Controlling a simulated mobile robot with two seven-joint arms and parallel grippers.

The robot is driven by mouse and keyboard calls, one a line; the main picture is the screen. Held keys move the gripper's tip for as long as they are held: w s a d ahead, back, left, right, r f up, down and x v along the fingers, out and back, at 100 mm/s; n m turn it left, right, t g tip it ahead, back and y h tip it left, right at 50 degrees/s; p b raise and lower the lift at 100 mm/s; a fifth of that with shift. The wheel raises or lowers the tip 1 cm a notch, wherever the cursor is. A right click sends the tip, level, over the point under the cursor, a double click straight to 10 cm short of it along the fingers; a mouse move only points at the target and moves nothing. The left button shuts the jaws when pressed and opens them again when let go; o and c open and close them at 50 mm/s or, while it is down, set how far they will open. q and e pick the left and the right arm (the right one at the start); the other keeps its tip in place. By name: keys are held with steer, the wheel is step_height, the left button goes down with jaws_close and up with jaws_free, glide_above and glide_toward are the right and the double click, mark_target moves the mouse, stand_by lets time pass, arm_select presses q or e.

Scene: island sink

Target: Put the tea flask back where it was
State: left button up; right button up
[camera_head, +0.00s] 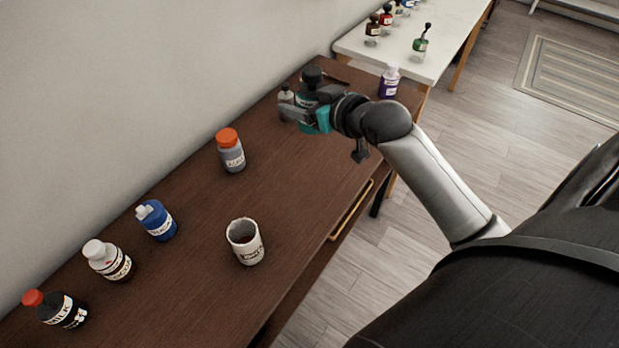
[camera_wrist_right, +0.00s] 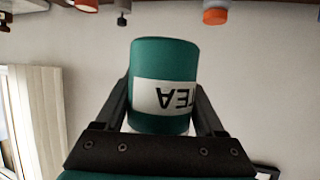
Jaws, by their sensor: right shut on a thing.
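The tea flask (camera_wrist_right: 165,62) is a green cylinder with a white label reading TEA, upside down in the right wrist view. My right gripper (camera_wrist_right: 165,105) is shut on it, with one finger on each side. My left gripper is not in view.
A small bottle (camera_head: 286,95) and a purple bottle (camera_head: 389,82) are near the gripper.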

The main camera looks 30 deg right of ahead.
steer(key=b, duration=0.5)
glide_above(305, 177)
step_height(305, 177, down, 16)
steer(key=shift+r, duration=0.15)
steer(key=shift+f+b, duration=0.8)
steer(key=shift+f, duration=1.3)
steer(key=shift+f, duration=0.2)
steer(key=o, duration=1.5)
